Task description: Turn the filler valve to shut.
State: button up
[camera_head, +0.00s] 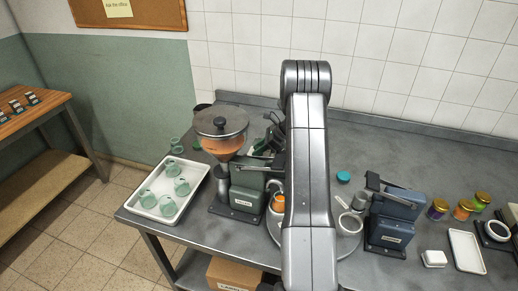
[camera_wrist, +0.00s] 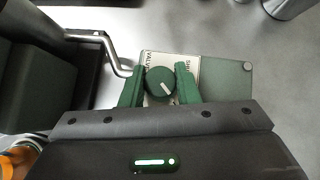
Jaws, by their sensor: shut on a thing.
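The filler (camera_head: 246,197) is a dark green machine with a lidded hopper (camera_head: 222,128) of orange stuff, left of my arm in the head view. In the wrist view its valve knob (camera_wrist: 160,82) is round and dark green with a white pointer line right of its centre. My gripper (camera_wrist: 159,80) has its two green fingers against the knob's left and right sides, shut on it. A pale label plate (camera_wrist: 187,68) lettered VALVE and SHUT lies around the knob, partly covered by the fingers. My arm hides much of this area in the head view.
A jar with orange contents (camera_head: 278,203) stands beside the filler. A white tray (camera_head: 187,217) of green-tinted glass jars is at left. A blue machine (camera_head: 392,222) and several filled jars stand at right. A bent metal lever (camera_wrist: 112,52) runs close left of the fingers.

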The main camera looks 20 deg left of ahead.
jog(key=n+g+b, duration=0.1)
jog(key=n, duration=0.1)
jog(key=shift+f+n+g+h, duration=0.1)
jog(key=shift+n+g+h, duration=0.2)
jog(key=shift+g, duration=0.1)
jog(key=n+g+h, duration=0.1)
jog(key=n, duration=0.1)
jog(key=n+g+h+b, duration=0.1)
jog(key=n, duration=0.1)
jog(key=shift+w+g, duration=0.1)
jog(key=shift+g, duration=0.2)
jog(key=n+h, duration=0.1)
jog(key=n+g, duration=0.1)
jog(key=n+h+p, duration=0.1)
jog(key=n, duration=0.1)
jog(key=shift+a+r+g+h, duration=0.1)
jog(key=shift+r+g+h, duration=0.15)
jog(key=shift+g+h, duration=0.05)
jog(key=shift+n+h+p, duration=0.4)
jog(key=shift+n+p, duration=0.05)
jog(key=shift+n, duration=0.05)
jog(key=shift+f, duration=0.1)
jog(key=o, duration=1)
jog(key=shift+c, duration=0.2)
